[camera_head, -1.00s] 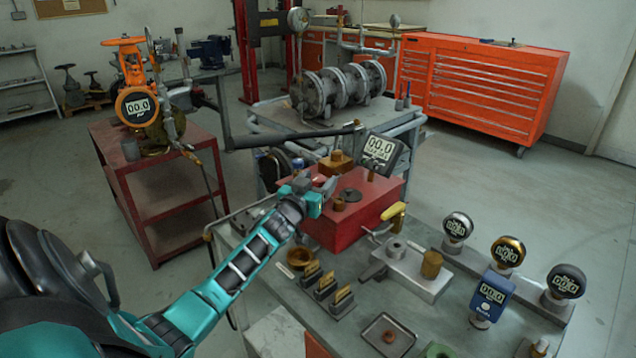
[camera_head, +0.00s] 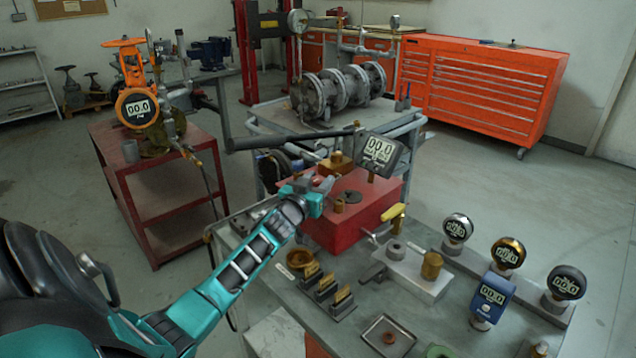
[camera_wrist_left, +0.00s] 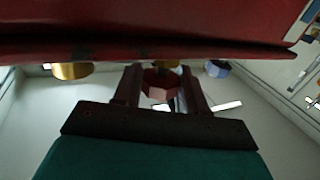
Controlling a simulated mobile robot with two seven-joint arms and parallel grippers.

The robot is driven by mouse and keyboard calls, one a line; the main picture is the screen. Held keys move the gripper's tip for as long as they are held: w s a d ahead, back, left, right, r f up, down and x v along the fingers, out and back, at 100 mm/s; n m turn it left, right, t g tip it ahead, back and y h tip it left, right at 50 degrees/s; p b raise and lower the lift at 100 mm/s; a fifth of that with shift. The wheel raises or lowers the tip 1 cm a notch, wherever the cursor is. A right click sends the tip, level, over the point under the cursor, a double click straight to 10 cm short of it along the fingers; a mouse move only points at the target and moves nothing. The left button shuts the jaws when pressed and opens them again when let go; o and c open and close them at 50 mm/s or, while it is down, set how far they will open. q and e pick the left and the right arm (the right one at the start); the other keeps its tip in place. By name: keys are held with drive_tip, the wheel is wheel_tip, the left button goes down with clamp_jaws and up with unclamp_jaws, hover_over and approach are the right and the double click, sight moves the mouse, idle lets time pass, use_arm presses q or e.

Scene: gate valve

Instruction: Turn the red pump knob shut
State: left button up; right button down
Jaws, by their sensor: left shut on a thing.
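The red pump body (camera_head: 350,225), a box with a digital gauge (camera_head: 379,150) on top reading 00.0, stands on the grey bench. A small red knob (camera_head: 321,181) is at its near left side. The wrist view shows it as a faceted red knob (camera_wrist_left: 160,84) between my fingers. My left gripper (camera_head: 315,187) is shut on this knob; in the wrist view the gripper's two fingers (camera_wrist_left: 161,92) stand on either side of it. The knob's base is partly hidden. My right gripper is in neither view.
A long black pump lever (camera_head: 285,139) stretches above and behind my left gripper. A yellow-handled valve (camera_head: 393,212) is at the pump's right. Brass pieces (camera_head: 311,271) and several gauges (camera_head: 458,227) stand on the bench.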

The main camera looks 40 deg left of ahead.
use_arm(q)
drive_tip(key=shift+r+m+h+p, duration=0.1)
drive_tip(key=shift+m+h+p, duration=0.3)
drive_tip(key=shift+h+p, duration=0.15)
drive_tip(key=shift+m+t+h, duration=0.3)
drive_tip(key=shift+m+h, duration=0.1)
drive_tip(key=shift+h, duration=0.25)
drive_tip(key=shift+d+f, duration=0.1)
drive_tip(key=shift+f, duration=0.1)
